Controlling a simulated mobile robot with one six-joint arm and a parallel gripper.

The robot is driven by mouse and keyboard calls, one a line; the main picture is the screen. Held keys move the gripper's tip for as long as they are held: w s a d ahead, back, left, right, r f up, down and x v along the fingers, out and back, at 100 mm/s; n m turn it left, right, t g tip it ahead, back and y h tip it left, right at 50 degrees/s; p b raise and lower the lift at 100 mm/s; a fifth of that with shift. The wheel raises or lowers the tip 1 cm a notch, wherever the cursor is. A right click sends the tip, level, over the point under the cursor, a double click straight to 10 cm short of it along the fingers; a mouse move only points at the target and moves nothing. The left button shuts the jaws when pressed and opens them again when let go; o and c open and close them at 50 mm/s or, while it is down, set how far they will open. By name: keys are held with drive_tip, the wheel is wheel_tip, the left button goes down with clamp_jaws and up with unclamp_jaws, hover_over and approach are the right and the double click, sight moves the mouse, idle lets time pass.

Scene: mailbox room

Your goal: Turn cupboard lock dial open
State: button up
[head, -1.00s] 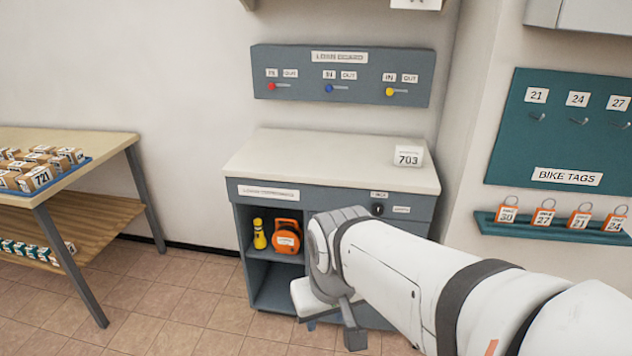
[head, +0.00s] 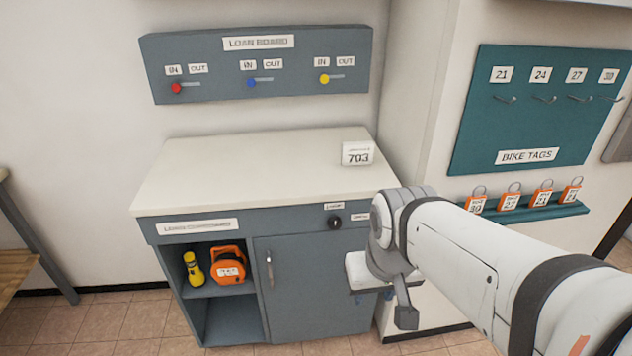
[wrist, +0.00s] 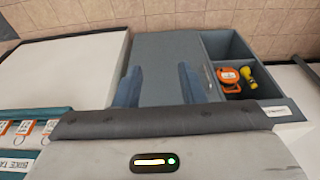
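The cupboard (head: 310,285) is grey with a pale top, and its door is shut. Its lock dial (head: 334,222) is a small black round knob on the upper front strip, between small white labels whose words are too small to read. My gripper (wrist: 159,84) is open and empty, with its two blue-grey fingers apart in the wrist view. In the head view it hangs to the right of and below the dial, apart from it. The dial cannot be made out in the wrist view.
Open shelves (head: 235,320) beside the door hold a yellow torch (head: 193,268) and an orange case (head: 228,264). A 703 card (head: 357,154) stands on the top. The loan board (head: 262,65) hangs above; a tag ledge (head: 540,211) juts out at right.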

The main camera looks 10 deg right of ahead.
sight(335, 226)
drive_tip(key=shift+o, duration=0.2)
drive_tip(key=shift+a, duration=0.1)
